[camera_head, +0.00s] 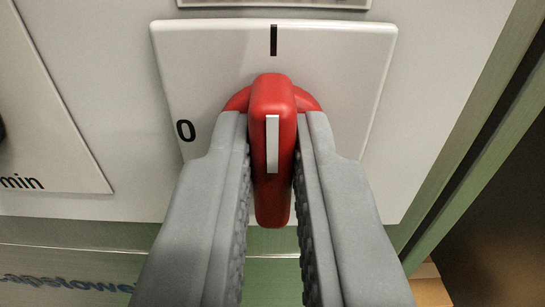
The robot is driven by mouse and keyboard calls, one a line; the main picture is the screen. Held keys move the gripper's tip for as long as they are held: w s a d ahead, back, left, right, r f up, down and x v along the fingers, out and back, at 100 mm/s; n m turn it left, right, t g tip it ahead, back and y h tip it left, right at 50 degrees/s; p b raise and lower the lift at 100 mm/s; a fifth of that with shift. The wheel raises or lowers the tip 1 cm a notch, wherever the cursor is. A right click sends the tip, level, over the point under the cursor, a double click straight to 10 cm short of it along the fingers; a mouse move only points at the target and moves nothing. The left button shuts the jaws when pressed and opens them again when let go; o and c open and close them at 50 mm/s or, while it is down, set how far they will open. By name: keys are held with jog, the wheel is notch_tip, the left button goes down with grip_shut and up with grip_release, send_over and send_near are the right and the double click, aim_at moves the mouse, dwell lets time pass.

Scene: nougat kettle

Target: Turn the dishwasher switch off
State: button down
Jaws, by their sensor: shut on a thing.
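The dishwasher switch (272,95) is a red rotary knob with a raised grip and a white stripe, on a square white plate (340,60). Its grip stands upright in the picture, in line with the black bar mark (273,40) above it. A black "0" mark (185,130) is on the plate to the left of the knob. My gripper (272,135) has its two grey fingers on either side of the red grip, shut on it. The fingers hide the lower part of the plate and some of the knob's round base.
Another white plate (45,130) with "min" lettering is at the left, and part of one (275,3) shows at the top. A greenish metal frame edge (480,120) runs down the right side. A metal strip with blue lettering (60,285) is below.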

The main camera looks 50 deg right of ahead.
jog(key=shift+n, duration=0.3)
jog(key=n, duration=0.3)
jog(key=shift+w+n, duration=0.1)
jog(key=shift+n, duration=0.3)
jog(key=n, duration=0.4)
jog(key=shift+a+f+n, duration=0.1)
jog(key=shift+n, duration=0.2)
jog(key=n, duration=0.4)
jog(key=shift+w+f, duration=0.1)
jog(key=n, duration=0.4)
jog(key=shift+f+n, duration=0.1)
jog(key=shift+n, duration=0.2)
jog(key=shift+a, duration=0.1)
jog(key=c, duration=1.5)
grip_release()
jog(key=shift+o, duration=0.2)
jog(key=shift+a, duration=0.1)
